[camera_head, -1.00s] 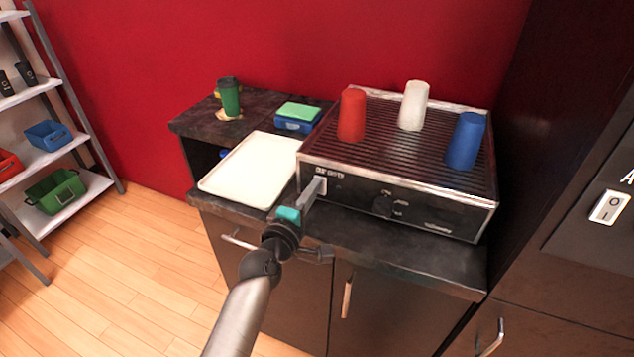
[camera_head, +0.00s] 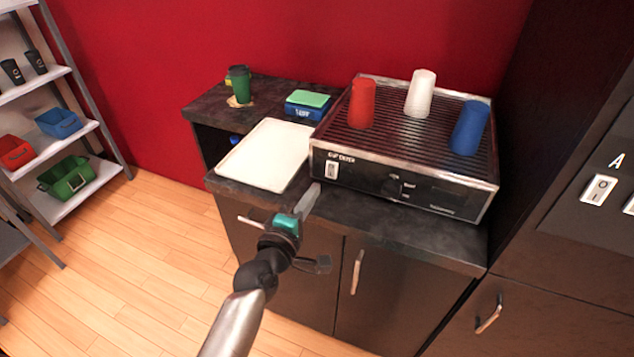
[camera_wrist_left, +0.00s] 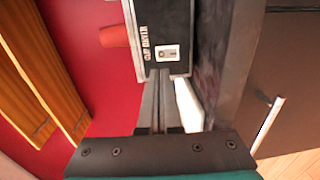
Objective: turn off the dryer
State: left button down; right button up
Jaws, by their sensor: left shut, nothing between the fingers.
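The cup dryer (camera_head: 400,182) is a black box with a ribbed top on the counter. Its white rocker switch (camera_head: 332,170) is at the left end of the front panel, under the printed label. The switch also shows in the left wrist view (camera_wrist_left: 167,53), just beyond the fingertips. Which way the switch is set is too small to tell. My left gripper (camera_head: 314,189) is shut and empty, its tips just below and in front of the switch, apart from it as far as I can see. A round knob (camera_head: 392,187) sits mid-panel. My right gripper is not in view.
Red (camera_head: 361,104), white (camera_head: 420,94) and blue (camera_head: 470,127) cups stand upside down on the dryer. A white tray (camera_head: 266,155) lies to its left. A dark cabinet with a switch marked A (camera_head: 599,189) stands at the right.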

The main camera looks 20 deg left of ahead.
pick_arm(q)
jog(key=s, duration=0.6)
jog(key=shift+a+r, duration=0.15)
jog(key=shift+r, duration=0.15)
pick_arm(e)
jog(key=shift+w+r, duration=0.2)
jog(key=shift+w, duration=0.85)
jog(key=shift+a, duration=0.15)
